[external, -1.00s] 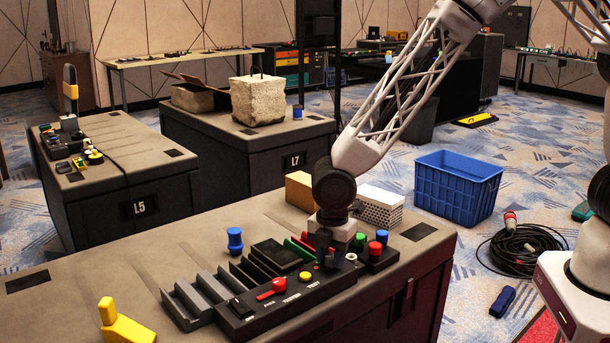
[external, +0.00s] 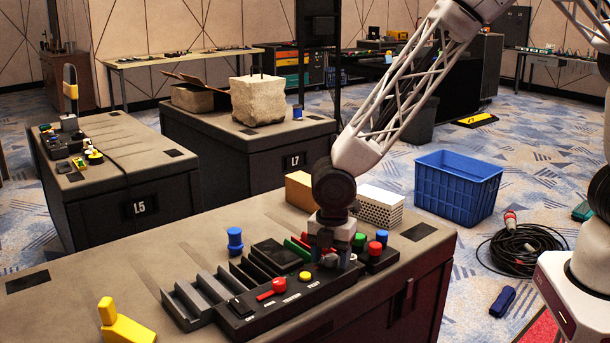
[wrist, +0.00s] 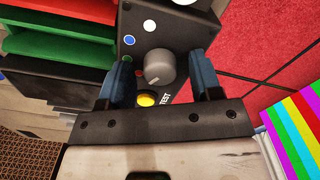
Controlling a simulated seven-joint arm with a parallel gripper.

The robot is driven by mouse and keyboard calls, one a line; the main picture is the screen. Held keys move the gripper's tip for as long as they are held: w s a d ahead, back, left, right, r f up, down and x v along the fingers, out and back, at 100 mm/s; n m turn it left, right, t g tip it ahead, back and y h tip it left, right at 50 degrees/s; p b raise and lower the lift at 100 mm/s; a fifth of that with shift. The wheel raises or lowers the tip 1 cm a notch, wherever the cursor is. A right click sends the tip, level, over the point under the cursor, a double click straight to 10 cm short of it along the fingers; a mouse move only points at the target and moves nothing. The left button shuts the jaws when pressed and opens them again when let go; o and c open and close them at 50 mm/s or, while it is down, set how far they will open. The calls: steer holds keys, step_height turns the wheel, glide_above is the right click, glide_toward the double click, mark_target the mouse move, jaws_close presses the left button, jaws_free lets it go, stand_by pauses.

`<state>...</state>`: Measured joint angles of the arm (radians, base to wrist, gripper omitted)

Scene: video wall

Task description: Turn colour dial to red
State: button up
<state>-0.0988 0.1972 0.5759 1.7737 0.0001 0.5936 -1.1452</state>
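The colour dial is a round grey knob (wrist: 160,67) on a black control panel (wrist: 186,32) in the wrist view. My gripper (wrist: 161,62) is open, with one blue-grey finger on each side of the knob. Gaps show between the fingers and the knob. In the external view my gripper (external: 335,262) is low over the right part of the control panel (external: 270,312) and hides the dial.
A yellow button (wrist: 147,99) by the TEST label sits close to the dial, between the fingers. A red knob (external: 279,285), green and red buttons and dark slotted racks are nearby. A striped colour surface (wrist: 295,125) shows at the wrist view's right.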

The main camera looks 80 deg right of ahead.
mark_target(331, 257)
steer(key=shift+r, duration=0.1)
steer(key=shift+r, duration=3.8)
